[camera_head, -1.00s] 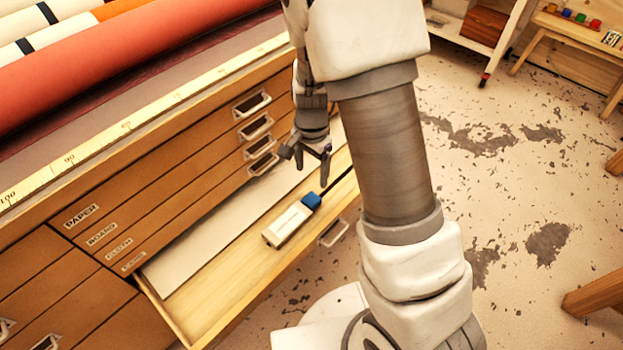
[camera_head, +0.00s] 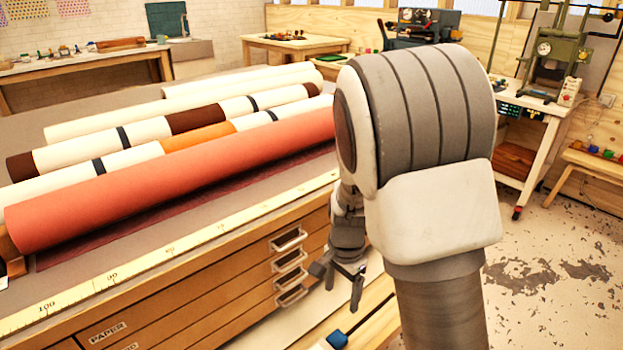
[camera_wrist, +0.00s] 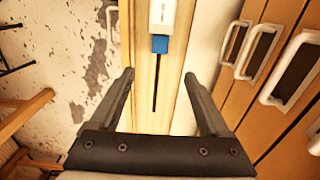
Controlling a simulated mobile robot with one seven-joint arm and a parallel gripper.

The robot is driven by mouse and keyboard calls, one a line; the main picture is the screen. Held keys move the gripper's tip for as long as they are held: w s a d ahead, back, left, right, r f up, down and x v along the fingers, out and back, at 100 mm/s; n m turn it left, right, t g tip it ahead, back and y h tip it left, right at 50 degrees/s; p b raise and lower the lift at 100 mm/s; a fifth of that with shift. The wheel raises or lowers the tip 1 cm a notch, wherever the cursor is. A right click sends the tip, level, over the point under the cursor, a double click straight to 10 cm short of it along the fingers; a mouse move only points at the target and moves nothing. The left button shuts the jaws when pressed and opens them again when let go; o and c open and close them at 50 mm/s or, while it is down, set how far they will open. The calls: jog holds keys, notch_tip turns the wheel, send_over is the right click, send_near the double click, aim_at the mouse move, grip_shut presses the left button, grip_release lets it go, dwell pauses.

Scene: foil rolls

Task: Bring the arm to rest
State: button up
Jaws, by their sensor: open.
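A red roll (camera_head: 180,180) and several other rolls lie on the cabinet top behind a yellow ruler edge (camera_head: 150,265). Closed drawers with pale handles (camera_head: 288,258) face my gripper. A white wheeled stand (camera_head: 530,130) is at the right. Speckled floor (camera_head: 560,270) is open there.

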jog(key=s+r+n+t+y, duration=0.15)
jog(key=s+r+n, duration=0.4)
jog(key=r, duration=0.85)
jog(key=s+d+r+n+t+h, duration=0.1)
jog(key=s+d+r+n+t, duration=0.1)
jog(key=s+r+n, duration=0.3)
jog(key=s+d+r+t+h, duration=0.1)
jog(key=s+d+r+t, duration=0.15)
jog(key=s, duration=0.45)
notch_tip(320, 180, up, 17)
jog(key=p, duration=1.6)
jog(key=shift+s+a+r, duration=0.2)
jog(key=shift+s+a, duration=0.05)
jog(key=shift+a, duration=0.2)
jog(key=shift+a+n+y, duration=0.15)
jog(key=shift+n+y, duration=0.1)
